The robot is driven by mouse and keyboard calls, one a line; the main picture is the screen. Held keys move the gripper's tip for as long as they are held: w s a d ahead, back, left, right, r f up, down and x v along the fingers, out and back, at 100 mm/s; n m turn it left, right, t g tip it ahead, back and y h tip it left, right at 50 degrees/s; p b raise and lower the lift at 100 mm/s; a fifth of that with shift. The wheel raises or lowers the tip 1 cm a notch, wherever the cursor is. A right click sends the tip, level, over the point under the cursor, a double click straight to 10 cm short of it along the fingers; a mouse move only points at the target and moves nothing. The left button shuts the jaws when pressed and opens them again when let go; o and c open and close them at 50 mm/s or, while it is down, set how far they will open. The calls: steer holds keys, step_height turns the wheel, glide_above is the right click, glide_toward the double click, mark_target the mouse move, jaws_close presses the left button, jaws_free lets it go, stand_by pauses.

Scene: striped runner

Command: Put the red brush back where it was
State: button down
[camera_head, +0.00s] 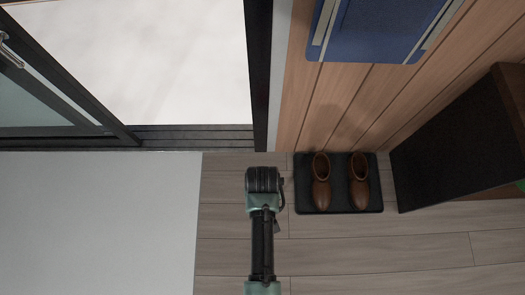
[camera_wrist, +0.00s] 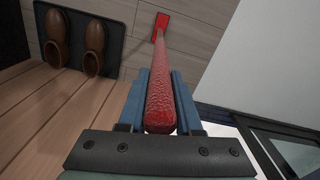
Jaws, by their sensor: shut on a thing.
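The red brush (camera_wrist: 162,90) shows in the wrist view. Its long, rough-textured handle lies between the two blue fingers of my gripper (camera_wrist: 162,75), which is shut on it. The handle runs away from the wrist camera to a small red end (camera_wrist: 161,22) seen against the grey plank floor. In the head view my gripper (camera_head: 263,180) is over the floor, just left of the boot tray, and I cannot make out the brush there. The place where the brush was is not marked in either view.
A black boot tray (camera_head: 338,209) holds two brown boots (camera_head: 320,185) by the wood-plank wall (camera_head: 345,95). A dark cabinet (camera_head: 455,140) stands right of it. A blue panel (camera_head: 375,30) is on the wall. An open doorway and a white mat (camera_head: 95,220) lie left.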

steer(key=c, duration=0.6)
jaws_free()
steer(key=shift+f, duration=0.1)
